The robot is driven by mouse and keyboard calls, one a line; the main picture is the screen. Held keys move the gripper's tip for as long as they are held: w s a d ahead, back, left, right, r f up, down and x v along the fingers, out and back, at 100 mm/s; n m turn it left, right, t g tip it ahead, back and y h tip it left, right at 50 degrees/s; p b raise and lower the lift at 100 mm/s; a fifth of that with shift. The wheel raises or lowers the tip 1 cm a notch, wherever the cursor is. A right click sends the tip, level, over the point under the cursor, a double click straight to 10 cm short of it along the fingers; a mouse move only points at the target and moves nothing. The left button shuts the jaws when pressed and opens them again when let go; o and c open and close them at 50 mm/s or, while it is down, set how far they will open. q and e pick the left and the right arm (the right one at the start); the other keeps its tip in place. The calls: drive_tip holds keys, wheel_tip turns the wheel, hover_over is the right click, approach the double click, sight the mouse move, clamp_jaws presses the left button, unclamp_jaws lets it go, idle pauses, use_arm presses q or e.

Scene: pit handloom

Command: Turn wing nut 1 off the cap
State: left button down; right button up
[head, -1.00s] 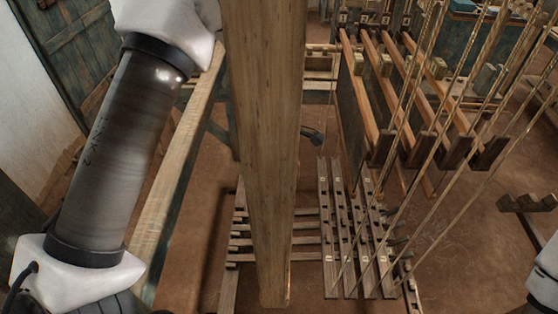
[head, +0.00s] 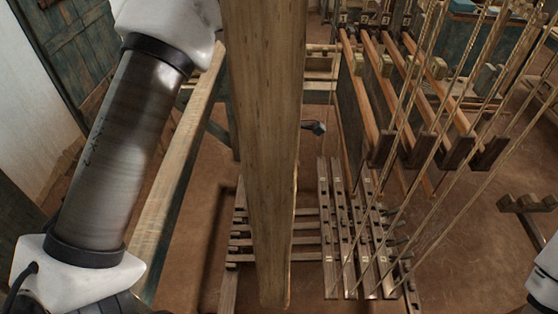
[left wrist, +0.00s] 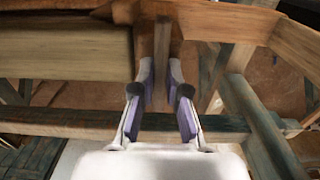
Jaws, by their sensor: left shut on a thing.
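My left gripper (left wrist: 161,85) shows in the left wrist view, its two purple-padded fingers close on either side of a narrow brown upright piece (left wrist: 161,62). It is shut on this piece, which is at wing nut 1's place; the nut's outline is not clear. The wooden cap cannot be told apart from the beams around it. In the head view my left arm comes in from the left, and a thick wooden post (head: 265,150) hides most of what lies behind it. My right gripper is out of view.
A small dark grey piece (head: 314,128) shows just right of the post; I cannot tell what it is. Treadles (head: 345,230) lie below. Orange-brown bars (head: 400,85) and slanting cords (head: 440,130) fill the right. A slanting beam (head: 180,170) stands beside my left arm.

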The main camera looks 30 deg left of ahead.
use_arm(q)
drive_tip(key=shift+s+f, duration=0.15)
drive_tip(key=c, duration=1.4)
unclamp_jaws()
drive_tip(key=shift+o, duration=1.1)
wheel_tip(320, 180, up, 12)
drive_tip(key=shift+f, duration=0.1)
